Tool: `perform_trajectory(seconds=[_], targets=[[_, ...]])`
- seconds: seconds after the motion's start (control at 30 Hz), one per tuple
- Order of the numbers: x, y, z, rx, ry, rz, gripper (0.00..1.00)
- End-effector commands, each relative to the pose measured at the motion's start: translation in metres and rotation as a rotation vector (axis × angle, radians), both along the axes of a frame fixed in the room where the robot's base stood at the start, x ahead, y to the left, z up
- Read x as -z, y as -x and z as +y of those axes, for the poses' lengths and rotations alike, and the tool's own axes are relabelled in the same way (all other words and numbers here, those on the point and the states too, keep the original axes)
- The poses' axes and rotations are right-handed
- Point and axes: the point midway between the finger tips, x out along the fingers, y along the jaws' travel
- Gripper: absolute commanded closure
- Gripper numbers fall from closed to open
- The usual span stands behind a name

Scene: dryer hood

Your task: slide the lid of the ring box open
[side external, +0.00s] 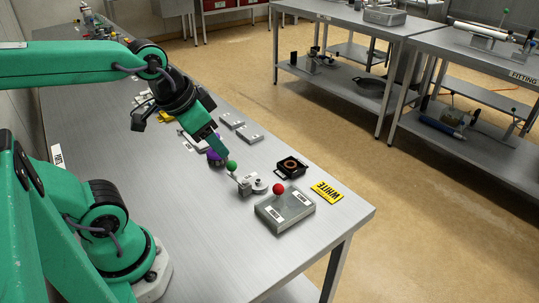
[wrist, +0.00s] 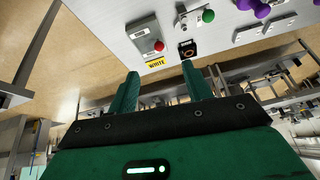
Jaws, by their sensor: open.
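The likely ring box (side external: 292,167) is a small black box with a copper-coloured ring showing in its top. It stands on the bench near the far edge, and it also shows in the wrist view (wrist: 187,49), ahead of the right finger. I cannot tell its lid apart from its body. My gripper (side external: 219,153) is up and to the left of the box in the side view, apart from it. In the wrist view my gripper (wrist: 161,76) is open with nothing between its fingers.
A purple object (side external: 214,159) is near my fingers. Flat grey blocks (side external: 249,133) lie further back. The near bench surface is clear.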

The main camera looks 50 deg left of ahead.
Motion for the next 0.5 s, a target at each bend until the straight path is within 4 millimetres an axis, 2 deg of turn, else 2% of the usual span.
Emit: perform_trajectory(seconds=[0.27, 0.5], targets=[[0.016, -0.036, -0.004, 0.27, -0.118, 0.072, 0.5], [0.039, -0.071, -0.009, 0.541, -0.219, 0.129, 0.5]])
